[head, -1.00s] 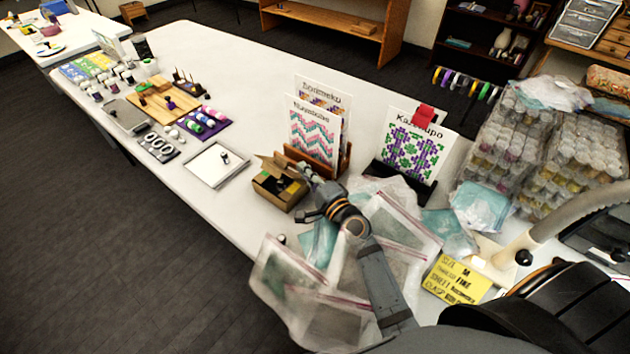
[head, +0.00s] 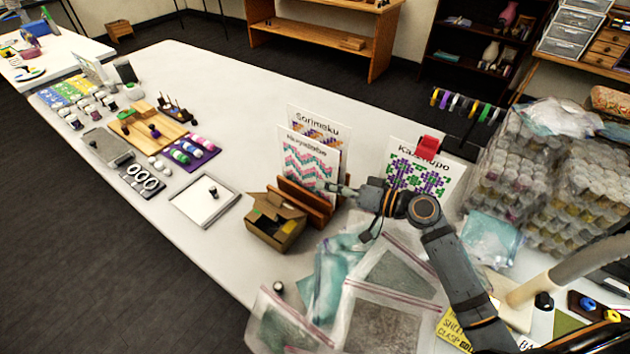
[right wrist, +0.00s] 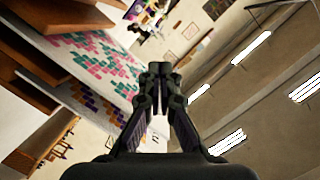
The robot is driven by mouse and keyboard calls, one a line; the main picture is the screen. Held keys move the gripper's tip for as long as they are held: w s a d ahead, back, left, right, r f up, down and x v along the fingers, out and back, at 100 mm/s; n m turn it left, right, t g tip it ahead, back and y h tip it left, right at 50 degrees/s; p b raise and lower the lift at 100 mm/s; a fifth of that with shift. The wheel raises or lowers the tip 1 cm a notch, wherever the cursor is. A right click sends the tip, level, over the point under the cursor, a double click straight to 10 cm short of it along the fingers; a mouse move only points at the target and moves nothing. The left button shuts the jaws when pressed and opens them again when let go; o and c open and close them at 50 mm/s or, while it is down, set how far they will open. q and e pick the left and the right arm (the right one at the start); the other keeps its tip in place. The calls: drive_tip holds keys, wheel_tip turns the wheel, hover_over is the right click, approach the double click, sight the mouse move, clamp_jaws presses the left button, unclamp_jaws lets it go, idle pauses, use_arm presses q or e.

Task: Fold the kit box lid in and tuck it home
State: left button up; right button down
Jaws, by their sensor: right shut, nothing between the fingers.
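In the right wrist view the fingers (right wrist: 158,72) are together and empty, and the box is not seen there. My left gripper is not in view.
A wooden card holder (head: 305,202) stands right behind the box, with a pattern card (head: 308,162) in it. Clear bags (head: 385,325) lie in front to the right. A white framed tray (head: 203,205) lies to the left.

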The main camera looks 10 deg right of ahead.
drive_tip(key=d+n, duration=0.1)
drive_tip(key=p, duration=0.3)
hover_over(290, 208)
drive_tip(key=f, duration=0.3)
drive_tip(key=shift+w+d+g, duration=0.2)
drive_tip(key=shift+g, duration=0.1)
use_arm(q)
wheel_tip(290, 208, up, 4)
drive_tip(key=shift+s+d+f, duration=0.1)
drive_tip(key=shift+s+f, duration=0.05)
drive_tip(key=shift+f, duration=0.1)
use_arm(e)
drive_tip(key=shift+s+a+f, duration=0.15)
drive_tip(key=shift+s+f, duration=0.05)
drive_tip(key=shift+f, duration=0.1)
